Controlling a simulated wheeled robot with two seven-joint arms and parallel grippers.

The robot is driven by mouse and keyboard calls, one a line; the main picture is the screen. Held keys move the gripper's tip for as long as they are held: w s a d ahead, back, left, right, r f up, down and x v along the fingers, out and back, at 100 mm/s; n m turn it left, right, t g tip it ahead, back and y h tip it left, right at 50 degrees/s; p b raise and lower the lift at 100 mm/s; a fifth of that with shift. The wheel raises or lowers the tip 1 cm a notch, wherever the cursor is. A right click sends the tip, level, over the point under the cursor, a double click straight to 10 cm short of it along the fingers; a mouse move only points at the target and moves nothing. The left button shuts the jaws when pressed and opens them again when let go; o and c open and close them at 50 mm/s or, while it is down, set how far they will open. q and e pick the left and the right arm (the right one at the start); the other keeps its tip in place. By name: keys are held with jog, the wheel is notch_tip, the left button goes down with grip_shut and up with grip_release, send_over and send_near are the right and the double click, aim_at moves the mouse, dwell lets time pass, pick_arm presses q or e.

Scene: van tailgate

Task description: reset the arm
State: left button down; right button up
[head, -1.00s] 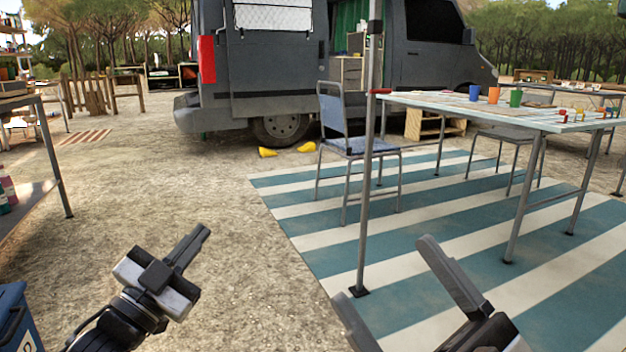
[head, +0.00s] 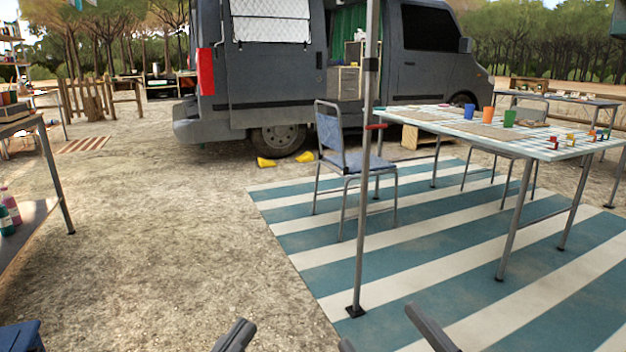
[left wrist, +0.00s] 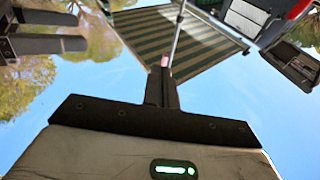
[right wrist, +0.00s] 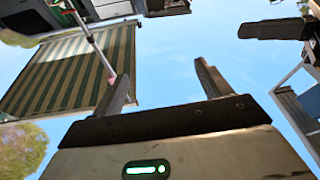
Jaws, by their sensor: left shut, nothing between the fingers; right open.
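My left gripper (head: 236,336) shows only its finger tips at the bottom edge of the head view, left of the middle. Its fingers are together and empty in the left wrist view (left wrist: 162,88). My right gripper (head: 388,335) shows its two fingers apart at the bottom edge of the head view, in front of the striped mat. In the right wrist view (right wrist: 165,85) the fingers are wide apart with only sky between them. The rest of both arms is below the head view.
A pole (head: 363,200) stands on the striped mat (head: 300,236) ahead. A blue chair (head: 352,163) and a table (head: 550,150) with cups stand to the right, a shelf table (head: 45,165) to the left. A grey van (head: 265,100) is behind. Bare ground lies at centre left.

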pick_arm(q)
jog(key=s+a+f+n+g+y+p, duration=0.1)
jog(key=s+a+n+g+y+p, duration=0.3)
jog(key=p, duration=1.9)
jog(key=s+a+g+y, duration=0.1)
jog(key=s+g+y, duration=0.2)
jog(key=g, duration=0.1)
jog(key=shift+s+f+n, duration=0.15)
jog(key=shift+f+n, duration=0.2)
jog(key=shift+n, duration=0.05)
pick_arm(e)
jog(key=s+d+f+m+g+h, duration=0.1)
jog(key=s+d+m+g+h, duration=0.4)
jog(key=s+g+h, duration=0.2)
jog(key=shift+s+f+g, duration=0.15)
jog(key=shift+f+g, duration=0.2)
jog(key=shift+g, duration=0.25)
